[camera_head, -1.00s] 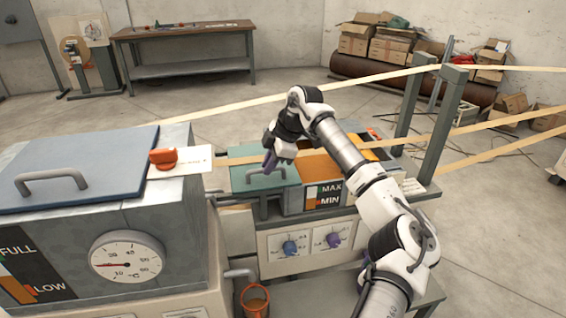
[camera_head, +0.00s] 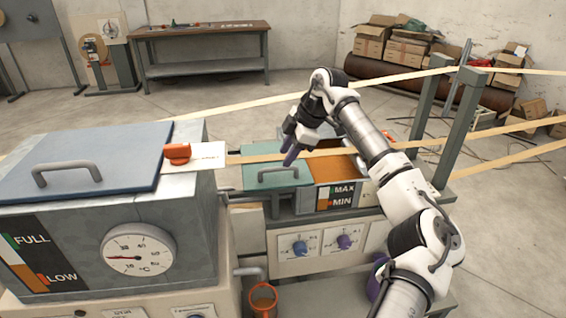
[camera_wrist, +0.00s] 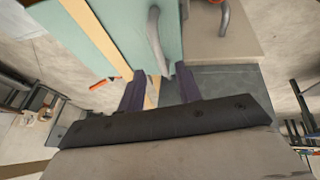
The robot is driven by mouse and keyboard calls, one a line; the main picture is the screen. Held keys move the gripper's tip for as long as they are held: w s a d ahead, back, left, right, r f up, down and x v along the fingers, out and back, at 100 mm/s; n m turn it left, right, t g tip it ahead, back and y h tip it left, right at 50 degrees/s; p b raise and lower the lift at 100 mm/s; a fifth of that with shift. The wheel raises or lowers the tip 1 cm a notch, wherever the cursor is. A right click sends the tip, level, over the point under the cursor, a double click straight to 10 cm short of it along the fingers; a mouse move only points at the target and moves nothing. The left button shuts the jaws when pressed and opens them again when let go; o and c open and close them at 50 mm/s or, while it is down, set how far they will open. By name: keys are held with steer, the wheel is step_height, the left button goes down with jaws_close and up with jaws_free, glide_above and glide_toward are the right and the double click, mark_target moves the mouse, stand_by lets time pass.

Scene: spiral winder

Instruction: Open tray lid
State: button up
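The tray (camera_head: 337,197) with the MAX/MIN gauge has a teal lid (camera_head: 262,180) lying flat over its left part. A grey bar handle (camera_head: 279,171) is on the lid. The handle (camera_wrist: 156,40) and lid (camera_wrist: 110,35) also show in the wrist view. My gripper (camera_head: 290,152) is just above the handle, pointing down. Its two purple fingers are apart and empty in the wrist view (camera_wrist: 160,90). The handle's near end lies ahead of the gap between them. In the head view I cannot tell the exact clearance from the handle.
A larger tank (camera_head: 190,225) with a blue lid (camera_head: 85,160) and a dial stands at left. A red knob (camera_head: 177,152) sits by that lid's edge. Pale strips (camera_head: 330,153) run across behind and over the tray.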

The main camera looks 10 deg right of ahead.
steer(key=b+v, duration=0.1)
steer(key=v, duration=0.8)
steer(key=shift+d+r, duration=0.15)
steer(key=shift+r, duration=0.15)
steer(key=shift+s+r, duration=0.1)
